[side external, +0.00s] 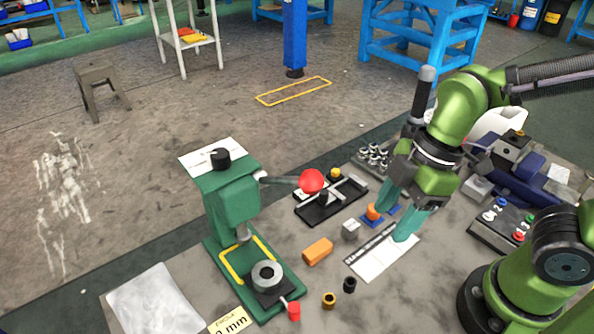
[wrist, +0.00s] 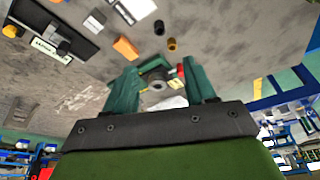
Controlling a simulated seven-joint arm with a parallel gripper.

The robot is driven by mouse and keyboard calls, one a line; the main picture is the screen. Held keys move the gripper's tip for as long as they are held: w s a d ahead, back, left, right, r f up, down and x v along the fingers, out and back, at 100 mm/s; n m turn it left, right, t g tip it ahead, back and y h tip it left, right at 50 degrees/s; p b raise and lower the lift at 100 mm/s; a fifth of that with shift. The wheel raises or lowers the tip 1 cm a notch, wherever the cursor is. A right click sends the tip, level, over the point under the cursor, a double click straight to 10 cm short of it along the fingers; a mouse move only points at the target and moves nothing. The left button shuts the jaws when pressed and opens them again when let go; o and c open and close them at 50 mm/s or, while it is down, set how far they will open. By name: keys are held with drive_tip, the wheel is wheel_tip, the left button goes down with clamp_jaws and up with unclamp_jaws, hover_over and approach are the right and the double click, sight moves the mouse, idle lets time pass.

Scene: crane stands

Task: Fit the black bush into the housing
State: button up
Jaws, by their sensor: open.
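The black bush (side external: 349,285) stands on the bench right of the press, beside a brass-coloured bush (side external: 329,299). It also shows in the wrist view (wrist: 159,27), near the top. The housing, a grey ring (side external: 266,275), sits on a dark plate on the green press base, with its bore empty. In the wrist view the ring (wrist: 157,85) shows beyond and between my fingers. My gripper (side external: 388,228) is open and empty, above the bench near the white label card, behind and right of the black bush and apart from it.
The green press (side external: 232,205) has a lever with a red ball (side external: 311,181) reaching right. An orange block (side external: 317,252) and a grey cube (side external: 351,229) lie between press and gripper. A black tray (side external: 308,213) is behind. A white sheet (side external: 156,300) lies left.

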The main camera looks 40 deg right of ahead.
sight(351, 282)
drive_tip(key=x, duration=1.7)
clamp_jaws()
